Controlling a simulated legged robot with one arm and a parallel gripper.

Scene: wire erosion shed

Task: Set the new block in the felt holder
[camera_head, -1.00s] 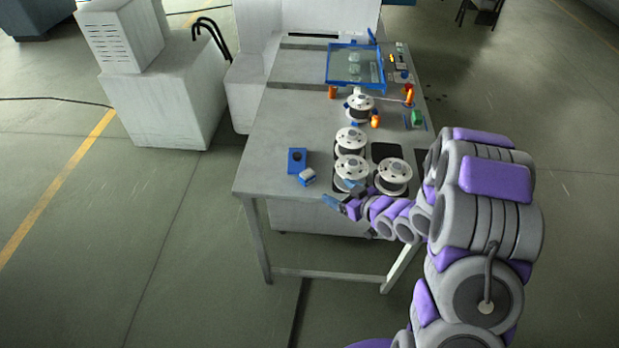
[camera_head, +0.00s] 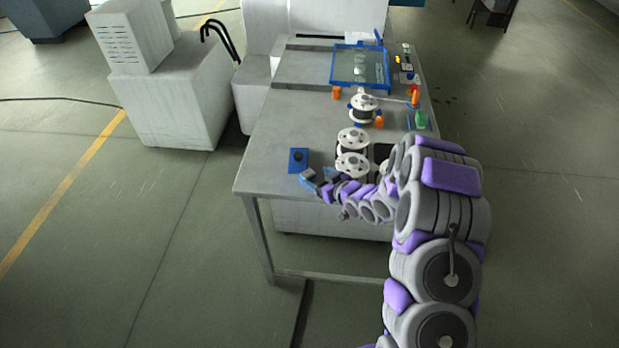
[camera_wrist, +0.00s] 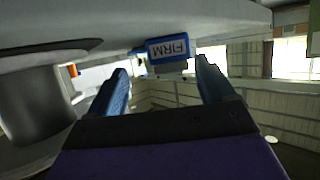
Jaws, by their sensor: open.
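A small blue block with a white label reading FIRM (camera_wrist: 168,50) shows in the wrist view, ahead of my gripper and between the lines of its two fingers. In the head view the block (camera_head: 307,174) lies near the table's front left corner, partly covered by my gripper (camera_head: 315,182). My gripper also shows in the wrist view (camera_wrist: 161,68), open, with its blue fingers either side of the block; I cannot tell whether they touch it. A blue piece with a dark round centre (camera_head: 298,159), possibly the felt holder, sits just behind the block.
White spools (camera_head: 352,164) stand to the right of my gripper, close to the arm. A blue-framed tray (camera_head: 360,66), orange pieces and a green piece (camera_head: 421,119) are farther back. The left part of the grey table (camera_head: 262,150) is clear.

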